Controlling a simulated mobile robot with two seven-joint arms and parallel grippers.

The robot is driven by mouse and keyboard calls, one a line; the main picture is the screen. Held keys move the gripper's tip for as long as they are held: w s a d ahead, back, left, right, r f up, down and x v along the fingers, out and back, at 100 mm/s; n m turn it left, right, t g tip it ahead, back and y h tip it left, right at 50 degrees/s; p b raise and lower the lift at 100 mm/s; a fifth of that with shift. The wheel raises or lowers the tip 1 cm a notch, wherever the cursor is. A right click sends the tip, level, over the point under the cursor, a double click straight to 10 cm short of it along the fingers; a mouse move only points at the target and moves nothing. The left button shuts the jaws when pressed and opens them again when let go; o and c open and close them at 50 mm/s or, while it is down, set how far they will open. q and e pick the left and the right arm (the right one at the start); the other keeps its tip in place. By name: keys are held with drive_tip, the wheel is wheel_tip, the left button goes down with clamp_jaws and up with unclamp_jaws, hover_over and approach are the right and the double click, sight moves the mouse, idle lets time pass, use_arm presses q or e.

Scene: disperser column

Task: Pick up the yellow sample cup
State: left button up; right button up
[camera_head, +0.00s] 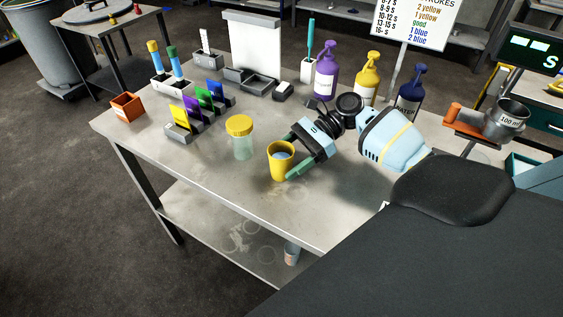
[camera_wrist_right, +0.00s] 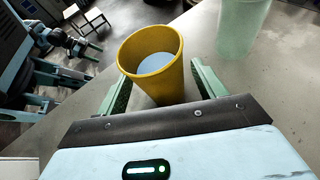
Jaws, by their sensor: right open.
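The yellow sample cup (camera_head: 281,163) stands upright on the metal table and holds a pale bluish content. My right gripper (camera_head: 293,155) is at the cup, coming in from the right. In the right wrist view the cup (camera_wrist_right: 153,62) sits between the two green fingers of my right gripper (camera_wrist_right: 160,85), one on each side. The fingers are spread, with a gap visible on the right side of the cup. My left gripper does not show in the head view.
A clear greenish jar with a yellow lid (camera_head: 240,137) stands close to the cup, on its left. Purple (camera_head: 326,72), yellow (camera_head: 367,80) and dark blue (camera_head: 409,98) pump bottles stand behind my right arm. Coloured cards in holders (camera_head: 197,105) are at the left. The table's front (camera_head: 230,190) is clear.

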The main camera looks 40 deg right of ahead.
drive_tip(key=shift+a+f, duration=0.25)
drive_tip(key=shift+a, duration=0.45)
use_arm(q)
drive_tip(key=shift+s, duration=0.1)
use_arm(e)
drive_tip(key=shift+w+d, duration=0.1)
drive_tip(key=c, duration=1.1)
drive_tip(key=shift+r, duration=0.1)
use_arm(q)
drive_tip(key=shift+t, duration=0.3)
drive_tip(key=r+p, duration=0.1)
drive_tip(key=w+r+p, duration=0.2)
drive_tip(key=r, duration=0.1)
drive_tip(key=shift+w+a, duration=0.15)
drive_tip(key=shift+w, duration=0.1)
use_arm(e)
wheel_tip(320, 180, up, 28)
